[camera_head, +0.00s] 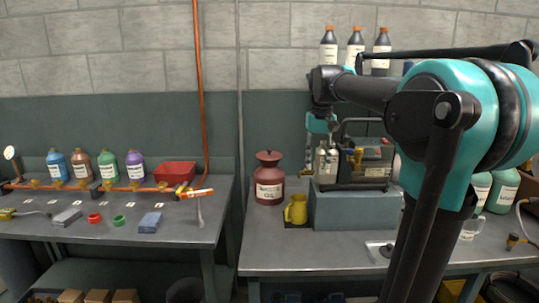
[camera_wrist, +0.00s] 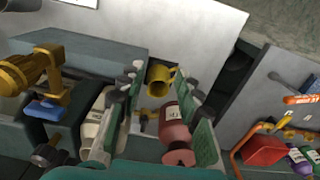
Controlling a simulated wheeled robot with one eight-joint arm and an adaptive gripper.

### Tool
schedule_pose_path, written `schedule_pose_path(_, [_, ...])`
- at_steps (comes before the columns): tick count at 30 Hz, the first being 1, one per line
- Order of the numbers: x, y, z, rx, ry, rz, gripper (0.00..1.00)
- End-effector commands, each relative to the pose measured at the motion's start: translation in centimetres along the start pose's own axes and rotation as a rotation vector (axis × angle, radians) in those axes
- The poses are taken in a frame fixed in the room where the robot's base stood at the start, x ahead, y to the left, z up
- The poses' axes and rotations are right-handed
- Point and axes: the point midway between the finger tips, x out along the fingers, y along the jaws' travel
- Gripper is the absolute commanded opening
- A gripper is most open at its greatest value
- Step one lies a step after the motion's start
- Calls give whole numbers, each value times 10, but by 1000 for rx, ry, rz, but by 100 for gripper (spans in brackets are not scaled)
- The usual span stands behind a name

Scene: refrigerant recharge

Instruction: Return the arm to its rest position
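My arm reaches in from the right in the head view and bends down at its wrist above the right bench. My gripper (camera_head: 322,135) hangs in front of the machine on the blue-grey block, partly hidden against it. In the wrist view my gripper (camera_wrist: 163,80) has its two green-padded fingers spread well apart. Nothing is clamped between them. A dark red canister (camera_head: 269,178) and a yellow mug (camera_head: 296,209) stand on the bench to the left of the gripper. The canister (camera_wrist: 176,122) and the mug (camera_wrist: 160,79) show beyond the fingers in the wrist view.
The machine (camera_head: 364,162) sits on a blue-grey block (camera_head: 352,210), with pale bottles (camera_head: 326,162) beside it. Dark bottles (camera_head: 355,48) stand on a shelf above. The left bench holds coloured bottles (camera_head: 108,166) and a red bin (camera_head: 175,173). The right bench's front (camera_head: 300,257) is clear.

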Motion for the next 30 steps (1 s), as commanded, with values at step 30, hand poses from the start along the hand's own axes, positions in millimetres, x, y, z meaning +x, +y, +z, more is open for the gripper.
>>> schedule_pose_path(30, [294,30,212,37,330,4,34])
